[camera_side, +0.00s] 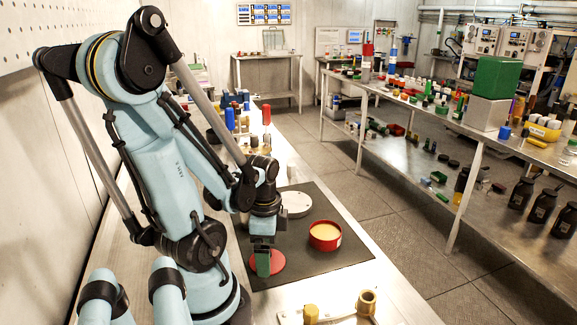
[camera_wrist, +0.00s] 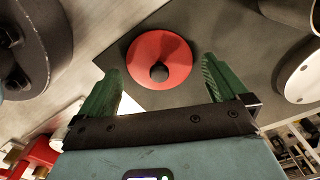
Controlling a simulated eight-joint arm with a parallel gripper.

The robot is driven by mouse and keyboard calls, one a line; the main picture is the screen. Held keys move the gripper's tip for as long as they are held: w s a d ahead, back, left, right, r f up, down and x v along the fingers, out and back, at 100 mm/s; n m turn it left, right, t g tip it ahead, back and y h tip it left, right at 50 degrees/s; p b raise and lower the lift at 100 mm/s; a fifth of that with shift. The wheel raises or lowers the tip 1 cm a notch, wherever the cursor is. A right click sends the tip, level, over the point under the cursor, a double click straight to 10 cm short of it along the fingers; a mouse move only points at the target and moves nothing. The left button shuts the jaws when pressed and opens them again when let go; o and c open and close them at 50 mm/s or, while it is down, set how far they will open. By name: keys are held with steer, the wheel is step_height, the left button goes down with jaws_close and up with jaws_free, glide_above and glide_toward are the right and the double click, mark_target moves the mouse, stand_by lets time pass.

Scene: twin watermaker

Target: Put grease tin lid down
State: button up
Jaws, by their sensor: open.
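The grease tin lid is a red disc with a dark knob in its middle. In the side view the lid (camera_side: 275,265) lies on the dark mat, partly hidden by my gripper (camera_side: 263,264). In the wrist view the lid (camera_wrist: 150,50) lies flat beyond the fingertips of my gripper (camera_wrist: 158,72), its knob (camera_wrist: 159,73) between the two green fingers. The fingers are apart, with a gap on each side of the knob. The open red grease tin (camera_side: 325,236) stands on the mat to the right, with yellow-orange grease in it.
A round white disc (camera_side: 294,203) is on the mat behind the tin. Brass fittings (camera_side: 366,302) stand at the bench's near edge. Bottles and tools with red and blue tops (camera_side: 266,114) stand farther back. The right part of the mat (camera_side: 350,251) is clear.

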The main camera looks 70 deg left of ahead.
steer(key=shift+r, duration=5.5)
steer(key=w+d+r+n+t, duration=0.1)
steer(key=w+d+n+t, duration=0.3)
steer(key=w+d+t, duration=0.3)
steer(key=w+d, duration=0.5)
steer(key=w, duration=0.3)
steer(key=shift+r+n, duration=0.2)
steer(key=shift+n, duration=0.1)
